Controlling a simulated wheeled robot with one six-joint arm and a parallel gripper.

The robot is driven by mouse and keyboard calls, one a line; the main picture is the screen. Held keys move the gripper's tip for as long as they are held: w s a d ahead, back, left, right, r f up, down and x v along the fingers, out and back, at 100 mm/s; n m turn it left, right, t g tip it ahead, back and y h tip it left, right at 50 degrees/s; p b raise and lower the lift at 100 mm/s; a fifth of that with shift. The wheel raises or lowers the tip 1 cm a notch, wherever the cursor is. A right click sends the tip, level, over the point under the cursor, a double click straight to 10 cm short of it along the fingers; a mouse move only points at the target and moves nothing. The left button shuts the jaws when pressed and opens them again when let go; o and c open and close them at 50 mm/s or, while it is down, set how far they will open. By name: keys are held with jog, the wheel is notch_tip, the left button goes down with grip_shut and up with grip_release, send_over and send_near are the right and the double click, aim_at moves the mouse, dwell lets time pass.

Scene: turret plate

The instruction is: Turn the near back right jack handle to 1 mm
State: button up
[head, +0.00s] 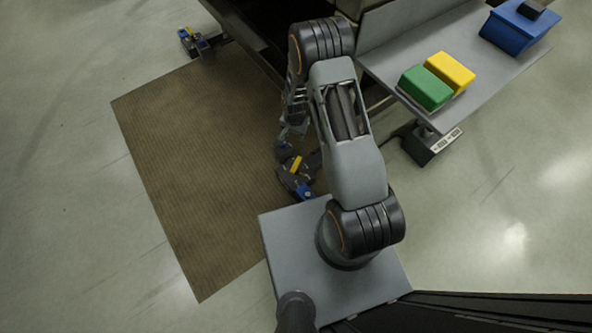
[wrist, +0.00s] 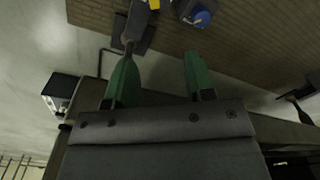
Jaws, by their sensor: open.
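The near jack (head: 296,178), dark with a blue part and a yellow part, stands at the mat's right edge, beside my base, in the head view. In the wrist view its blue round part (wrist: 199,17) and a bit of yellow show at the top edge. A grey bar-like part (wrist: 137,20) of it reaches down close to the tip of the left finger; I cannot tell whether they touch. My gripper (wrist: 161,54) is open, its two green fingers apart with nothing between them. In the head view my arm partly hides the gripper and the area around the jack.
A brown mat (head: 190,180) covers the floor at left. Another jack (head: 190,42) stands at the far left. A grey shelf (head: 455,75) at upper right holds green (head: 426,88), yellow (head: 450,72) and blue (head: 516,28) blocks. A small display box (head: 436,146) sits below it.

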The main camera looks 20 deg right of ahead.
aim_at(296, 164)
jog(key=shift+m, duration=0.4)
jog(key=f+b, duration=0.2)
jog(key=f, duration=0.5)
jog(key=s+f+b, duration=0.1)
jog(key=f+b, duration=0.1)
jog(key=f, duration=0.6)
jog(key=f+b, duration=0.3)
jog(key=f, duration=0.4)
jog(key=shift+s+f, duration=0.2)
jog(key=shift+f, duration=0.15)
grip_shut()
